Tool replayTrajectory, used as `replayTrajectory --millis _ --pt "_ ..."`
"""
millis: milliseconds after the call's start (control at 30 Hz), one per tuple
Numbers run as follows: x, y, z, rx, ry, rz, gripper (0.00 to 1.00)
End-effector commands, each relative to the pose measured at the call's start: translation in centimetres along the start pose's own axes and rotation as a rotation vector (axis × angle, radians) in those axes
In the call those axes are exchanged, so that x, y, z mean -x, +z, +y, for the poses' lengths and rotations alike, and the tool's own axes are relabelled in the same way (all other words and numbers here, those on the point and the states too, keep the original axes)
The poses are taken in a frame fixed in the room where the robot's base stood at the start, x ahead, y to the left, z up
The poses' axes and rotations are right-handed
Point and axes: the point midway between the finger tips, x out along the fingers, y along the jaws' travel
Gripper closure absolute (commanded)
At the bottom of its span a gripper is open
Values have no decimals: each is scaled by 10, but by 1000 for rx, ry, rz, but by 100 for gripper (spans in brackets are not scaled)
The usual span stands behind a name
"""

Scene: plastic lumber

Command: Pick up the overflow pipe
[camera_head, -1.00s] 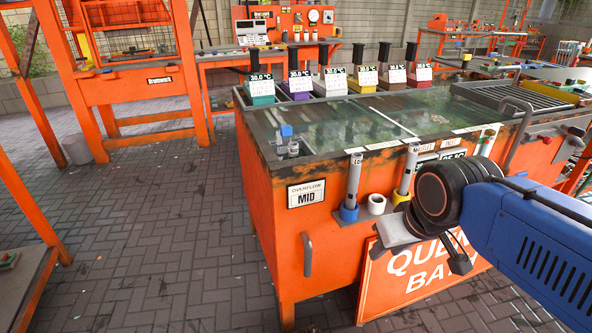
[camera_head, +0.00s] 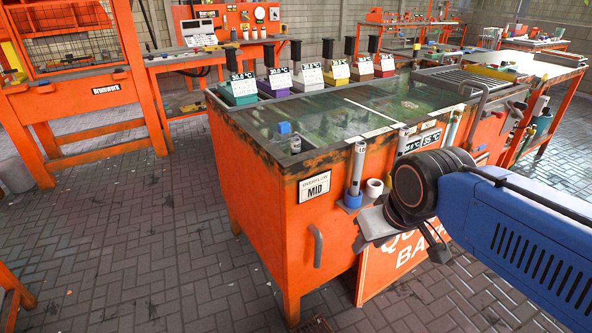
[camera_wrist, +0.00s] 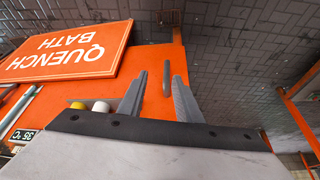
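A short pipe end (camera_head: 295,146) shows inside the bath's near corner. I cannot tell which is the overflow pipe. My gripper (camera_head: 372,228) is in front of the bath, below and right of the blue-held pipe. In the wrist view my gripper (camera_wrist: 161,75) is open and empty, fingers apart, with the bath's handle (camera_wrist: 167,78) visible beyond them.
A QUENCH BATH sign (camera_head: 385,262) leans against the bath near my gripper. Several colored labeled blocks (camera_head: 277,83) line the bath's back edge. The paved floor (camera_head: 130,240) at left is clear.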

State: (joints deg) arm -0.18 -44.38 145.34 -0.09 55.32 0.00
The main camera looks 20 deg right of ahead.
Motion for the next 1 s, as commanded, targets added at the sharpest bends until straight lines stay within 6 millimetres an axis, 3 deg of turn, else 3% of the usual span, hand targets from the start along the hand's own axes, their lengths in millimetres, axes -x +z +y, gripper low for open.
replayTrajectory --millis 233,300,467,1000 --pt "0 0 0 0 0 0 69" --pt "0 -1 0 2 0 -1 57" --pt "10 -19 -1 73 -1 -20 57" --pt "71 -181 -23 752 -45 -193 57"
